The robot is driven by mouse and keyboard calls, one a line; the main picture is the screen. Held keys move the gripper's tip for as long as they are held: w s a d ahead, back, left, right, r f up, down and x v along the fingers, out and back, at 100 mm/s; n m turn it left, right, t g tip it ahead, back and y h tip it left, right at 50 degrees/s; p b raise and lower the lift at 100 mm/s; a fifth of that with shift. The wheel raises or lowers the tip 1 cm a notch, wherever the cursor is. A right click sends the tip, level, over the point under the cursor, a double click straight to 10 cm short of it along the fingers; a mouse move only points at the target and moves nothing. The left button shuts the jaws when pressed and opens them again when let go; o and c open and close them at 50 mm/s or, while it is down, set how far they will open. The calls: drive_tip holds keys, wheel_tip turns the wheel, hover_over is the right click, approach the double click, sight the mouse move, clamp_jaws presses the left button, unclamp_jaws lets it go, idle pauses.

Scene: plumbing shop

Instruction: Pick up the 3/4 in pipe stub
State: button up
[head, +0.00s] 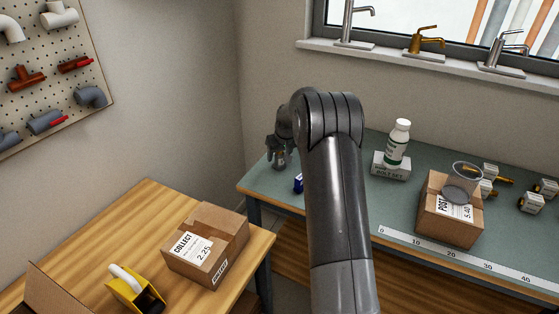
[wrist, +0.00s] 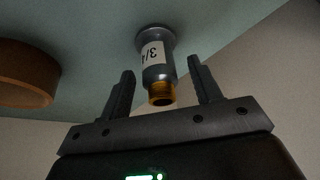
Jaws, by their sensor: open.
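The pipe stub (wrist: 158,68) shows in the wrist view as a grey cylinder with a white label reading 3/4, a wider flange at one end and a copper-coloured end toward me. It stands on the grey-green bench top. My gripper (wrist: 160,80) is open, with one finger on each side of the stub and visible gaps between. The fingers do not appear to touch it. In the head view my gripper (head: 279,163) is over the left end of the bench (head: 395,205); the stub cannot be made out clearly there.
A round orange-brown object (wrist: 25,75) lies left of the stub in the wrist view. A small blue item (head: 298,184) is near my arm. A white bottle (head: 397,142) stands on a box (head: 391,167); a cardboard box (head: 449,222) stands to the right. A wooden table (head: 150,215) is at left.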

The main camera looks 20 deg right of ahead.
drive_tip(key=shift+x, duration=1)
drive_tip(key=shift+c, duration=0.6)
drive_tip(key=shift+r, duration=0.1)
clamp_jaws()
